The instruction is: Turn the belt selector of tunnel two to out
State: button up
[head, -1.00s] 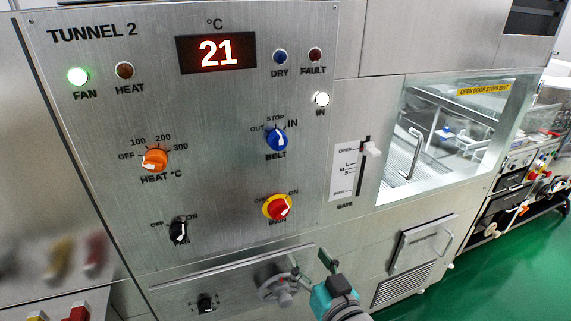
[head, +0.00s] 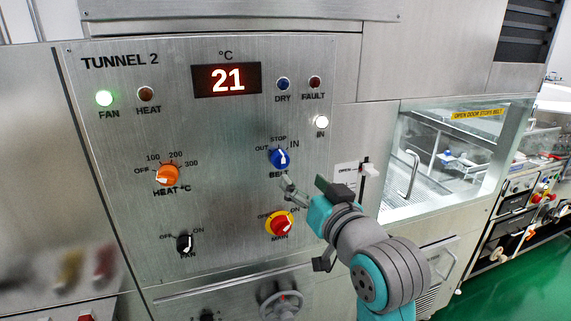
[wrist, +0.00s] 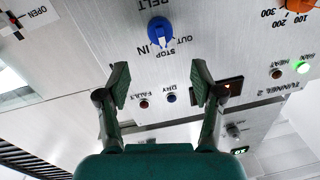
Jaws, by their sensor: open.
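The blue belt selector (head: 279,158) is on the Tunnel 2 panel, with OUT at its left, STOP above and IN at its right. It also shows upside down in the wrist view (wrist: 158,30). Its white mark lies on the STOP to IN side; I cannot tell exactly which it points at. The IN lamp (head: 321,122) is lit white. My gripper (head: 292,190) is just below the selector in the head view, apart from it. In the wrist view my gripper (wrist: 160,85) is open and empty, with the selector beyond the fingertips.
The red and yellow main switch (head: 280,224) is close beside my gripper. The orange heat knob (head: 168,175) and black fan knob (head: 184,243) are to the left. The gate slider (head: 367,170) is to the right, near the glass door. A handwheel (head: 282,298) is below.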

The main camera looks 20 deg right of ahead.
aim_at(285, 162)
jog(key=w, duration=1)
jog(key=shift+a, duration=0.4)
jog(key=c, duration=1.2)
jog(key=shift+o, duration=0.2)
